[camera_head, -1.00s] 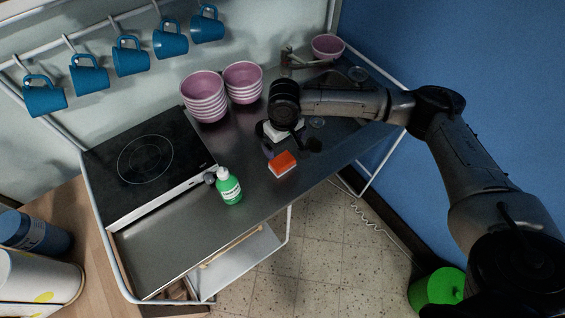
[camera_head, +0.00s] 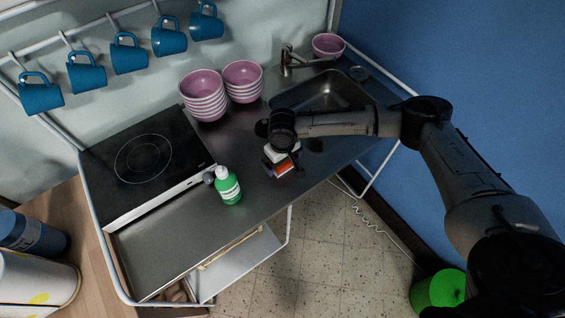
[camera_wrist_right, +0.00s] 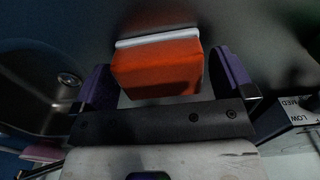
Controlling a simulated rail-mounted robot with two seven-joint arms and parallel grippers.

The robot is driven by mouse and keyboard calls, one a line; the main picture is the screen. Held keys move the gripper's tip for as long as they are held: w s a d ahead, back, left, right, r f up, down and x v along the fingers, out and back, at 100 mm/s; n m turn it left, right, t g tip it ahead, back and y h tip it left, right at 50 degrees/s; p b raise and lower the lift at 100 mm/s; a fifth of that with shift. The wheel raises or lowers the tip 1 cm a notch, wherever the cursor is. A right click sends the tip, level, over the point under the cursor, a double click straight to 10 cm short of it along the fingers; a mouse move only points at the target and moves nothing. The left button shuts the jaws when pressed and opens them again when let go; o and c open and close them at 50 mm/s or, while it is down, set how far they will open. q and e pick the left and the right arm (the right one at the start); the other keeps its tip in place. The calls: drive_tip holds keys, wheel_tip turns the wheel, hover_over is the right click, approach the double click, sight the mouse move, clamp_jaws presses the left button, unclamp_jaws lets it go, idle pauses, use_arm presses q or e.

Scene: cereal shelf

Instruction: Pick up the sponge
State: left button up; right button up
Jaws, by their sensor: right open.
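The sponge (camera_head: 284,168) is a small orange-red block with a white layer, lying on the metal counter in front of the sink. It also shows in the right wrist view (camera_wrist_right: 158,70), between the two purple-padded fingers. My right gripper (camera_head: 281,165) is above the sponge in the head view and partly covers it. In the right wrist view the right gripper (camera_wrist_right: 162,82) is open, with one finger on each side of the sponge and dark gaps beside it. I cannot tell whether either finger touches it. My left gripper is not in view.
A green soap bottle (camera_head: 228,187) stands on the counter left of the sponge. Stacked pink bowls (camera_head: 204,97) stand behind, with a cooktop (camera_head: 146,160) at the left. The sink (camera_head: 322,92) with its tap (camera_head: 288,62) is behind the arm. The counter's front edge is close.

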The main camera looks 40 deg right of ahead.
drive_tip(key=c, duration=0.7)
drive_tip(key=shift+c, duration=0.3)
drive_tip(key=shift+r, duration=0.45)
wheel_tip(320, 180, up, 4)
drive_tip(key=shift+f+p, duration=0.25)
drive_tip(key=shift+p, duration=0.15)
drive_tip(key=s+d+r+p, duration=0.1)
drive_tip(key=s+d+r, duration=0.1)
drive_tip(key=s+r, duration=0.4)
drive_tip(key=shift+s+d+r, duration=0.25)
drive_tip(key=shift+s+d, duration=0.15)
drive_tip(key=shift+s, duration=2.25)
